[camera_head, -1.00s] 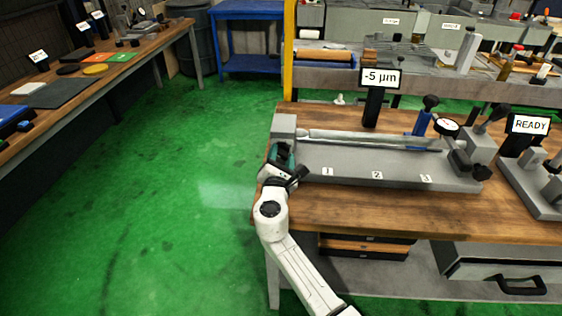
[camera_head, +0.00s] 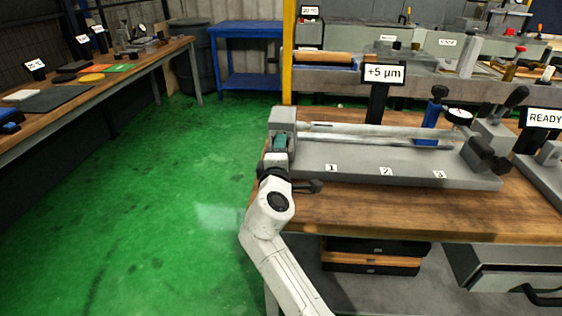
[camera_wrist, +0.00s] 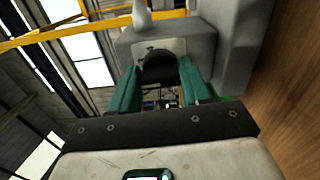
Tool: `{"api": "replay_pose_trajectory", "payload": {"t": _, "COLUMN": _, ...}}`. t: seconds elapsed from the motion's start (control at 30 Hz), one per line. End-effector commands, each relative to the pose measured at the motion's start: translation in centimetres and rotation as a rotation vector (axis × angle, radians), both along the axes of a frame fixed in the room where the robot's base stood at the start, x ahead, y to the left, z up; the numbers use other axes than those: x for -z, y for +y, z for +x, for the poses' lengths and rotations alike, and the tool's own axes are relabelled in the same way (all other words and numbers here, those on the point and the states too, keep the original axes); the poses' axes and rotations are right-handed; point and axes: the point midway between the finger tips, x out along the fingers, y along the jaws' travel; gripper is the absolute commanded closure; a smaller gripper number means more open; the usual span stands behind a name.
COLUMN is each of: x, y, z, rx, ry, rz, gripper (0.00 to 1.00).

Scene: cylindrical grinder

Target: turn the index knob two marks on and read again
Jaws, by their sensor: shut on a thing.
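The index knob (camera_wrist: 160,68) is dark and round in the wrist view, on the grey headstock face. My gripper (camera_wrist: 160,88) has its two green fingers on either side of the knob, shut on it. In the head view my gripper (camera_head: 279,146) is at the left end of the grey bench fixture (camera_head: 390,172), in front of the headstock block (camera_head: 283,117), and the knob is hidden there. A long shaft (camera_head: 375,134) lies along the fixture. The display (camera_head: 383,73) reads +5 µm. A round dial gauge (camera_head: 459,115) is by the blue stand (camera_head: 432,112); its needle is too small to read.
The fixture bears number plates 1 (camera_head: 331,168), 2 and 3 and stands on a wooden bench (camera_head: 420,216). A READY sign (camera_head: 544,118) is at the right. The green floor (camera_head: 150,210) to the left is clear.

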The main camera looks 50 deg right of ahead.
Motion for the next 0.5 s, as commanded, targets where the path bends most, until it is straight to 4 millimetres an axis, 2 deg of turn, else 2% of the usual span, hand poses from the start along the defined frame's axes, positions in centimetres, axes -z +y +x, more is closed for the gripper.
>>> {"api": "replay_pose_trajectory", "payload": {"t": 0.03, "x": 0.70, "y": 0.00, "z": -0.02, "rx": 0.000, "ry": -0.035, "rz": 0.028, "gripper": 0.83}}
{"api": "replay_pose_trajectory", "payload": {"t": 0.5, "x": 0.66, "y": -0.04, "z": -0.02, "rx": 0.002, "ry": -0.288, "rz": 0.229, "gripper": 0.83}}
